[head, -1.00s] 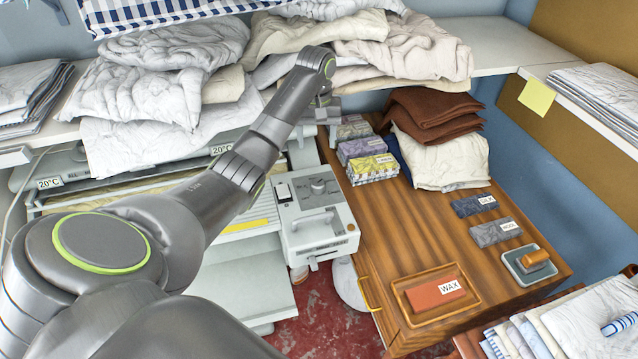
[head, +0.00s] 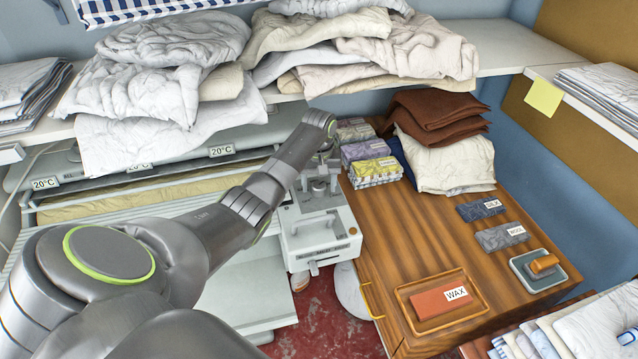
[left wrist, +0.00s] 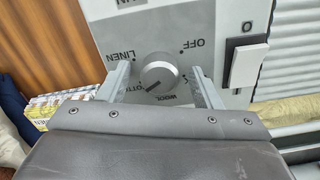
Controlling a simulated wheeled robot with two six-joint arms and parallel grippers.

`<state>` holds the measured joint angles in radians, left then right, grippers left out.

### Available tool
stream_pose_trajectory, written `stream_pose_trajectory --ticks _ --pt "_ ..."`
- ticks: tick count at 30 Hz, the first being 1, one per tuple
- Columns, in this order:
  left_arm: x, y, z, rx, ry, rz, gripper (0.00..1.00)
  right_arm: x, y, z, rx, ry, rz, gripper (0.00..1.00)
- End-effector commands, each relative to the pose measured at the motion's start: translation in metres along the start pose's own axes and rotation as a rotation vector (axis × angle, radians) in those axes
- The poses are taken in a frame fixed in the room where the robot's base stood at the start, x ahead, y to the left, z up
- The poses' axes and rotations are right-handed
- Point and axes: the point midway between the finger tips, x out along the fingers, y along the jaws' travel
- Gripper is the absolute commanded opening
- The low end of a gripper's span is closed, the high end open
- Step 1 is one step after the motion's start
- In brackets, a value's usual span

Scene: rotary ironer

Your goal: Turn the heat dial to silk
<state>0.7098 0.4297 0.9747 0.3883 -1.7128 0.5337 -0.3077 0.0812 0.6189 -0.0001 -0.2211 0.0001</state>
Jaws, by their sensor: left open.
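The heat dial (left wrist: 158,74) is a round grey knob on the pale control box (head: 321,236) of the ironer. In the left wrist view a dark mark on the knob points to the lower left, toward the partly covered cotton label. OFF, LINEN and WOOL labels also show around it; I cannot see a silk label on the panel. My left gripper (head: 320,184) is over the box, pointing down. In the left wrist view its open fingers (left wrist: 162,84) stand on either side of the dial, with gaps visible. My right gripper is not in view.
A white rocker switch (left wrist: 247,62) is beside the dial. The box has a handle (head: 316,226) in front. A wooden cabinet top (head: 400,245) to the right carries small packets, folded cloths and a wax tray (head: 482,300). Bulky linen (head: 150,85) lies on the shelf behind.

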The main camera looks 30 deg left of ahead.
Motion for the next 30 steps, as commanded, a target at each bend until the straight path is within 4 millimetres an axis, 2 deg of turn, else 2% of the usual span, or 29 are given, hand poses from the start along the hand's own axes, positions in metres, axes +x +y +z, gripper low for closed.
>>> stream_pose_trajectory --ticks 10,21,30 --pt "0.0049 -0.0001 0.0001 0.000 0.000 -0.001 0.59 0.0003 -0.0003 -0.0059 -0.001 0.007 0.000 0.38" --pt "0.0045 -0.0002 0.0000 0.000 0.000 0.000 0.14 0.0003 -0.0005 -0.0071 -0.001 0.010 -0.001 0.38" --pt "0.0028 -0.0004 -0.0002 0.042 0.000 -0.001 0.14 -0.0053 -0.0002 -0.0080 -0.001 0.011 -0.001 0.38"
